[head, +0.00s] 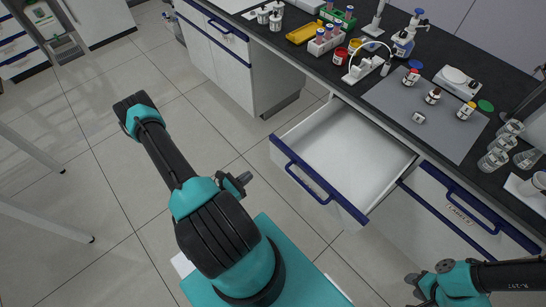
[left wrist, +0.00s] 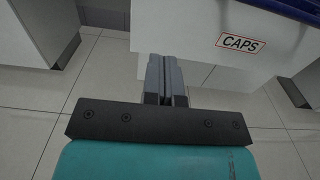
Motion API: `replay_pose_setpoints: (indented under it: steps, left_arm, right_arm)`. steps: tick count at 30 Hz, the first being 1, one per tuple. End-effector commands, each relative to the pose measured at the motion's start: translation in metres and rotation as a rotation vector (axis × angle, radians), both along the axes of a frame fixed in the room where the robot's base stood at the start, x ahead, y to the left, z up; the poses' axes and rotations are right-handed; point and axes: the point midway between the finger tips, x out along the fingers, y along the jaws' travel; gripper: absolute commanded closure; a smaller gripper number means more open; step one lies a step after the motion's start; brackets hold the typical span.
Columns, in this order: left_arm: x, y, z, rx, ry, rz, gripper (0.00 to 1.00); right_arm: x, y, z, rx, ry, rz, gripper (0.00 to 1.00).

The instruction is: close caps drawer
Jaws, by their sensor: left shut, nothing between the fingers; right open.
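A white drawer (head: 345,150) stands pulled out and open below the bench in the head view, with a blue-edged front and a blue handle (head: 308,183). Its inside looks empty. In the left wrist view a white front with a red-framed CAPS label (left wrist: 240,43) fills the upper right, a blue edge above it. My left gripper (head: 244,180) is left of the drawer front, apart from the handle in the head view. Its fingers (left wrist: 166,78) are shut and empty. My right gripper (head: 416,286) is open at the lower right, away from the open drawer.
The dark bench top (head: 310,62) carries bottles, racks, a yellow tray (head: 304,33) and a grey mat (head: 425,110) with small bottles. A closed labelled drawer (head: 458,212) is right of the open one. The tiled floor (head: 110,190) at left is mostly free.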

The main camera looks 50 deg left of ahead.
Motion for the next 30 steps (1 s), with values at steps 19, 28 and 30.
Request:
replay_pose_setpoints:
  steps: [19, 28, 30]
  left_arm:
    - [0.083, -0.002, 0.000, 0.002, -0.001, -0.004, 1.00]
    - [0.119, -0.003, 0.000, 0.001, 0.000, -0.003, 1.00]
    - [0.124, -0.003, 0.000, 0.000, 0.000, -0.003, 1.00]
  right_arm:
    - [0.000, 0.000, 0.000, 0.000, 0.000, 0.000, 0.57]
    - [0.000, 0.000, 0.000, 0.000, 0.000, 0.000, 0.57]
    - [0.000, 0.000, 0.000, 0.000, 0.000, 0.000, 0.57]
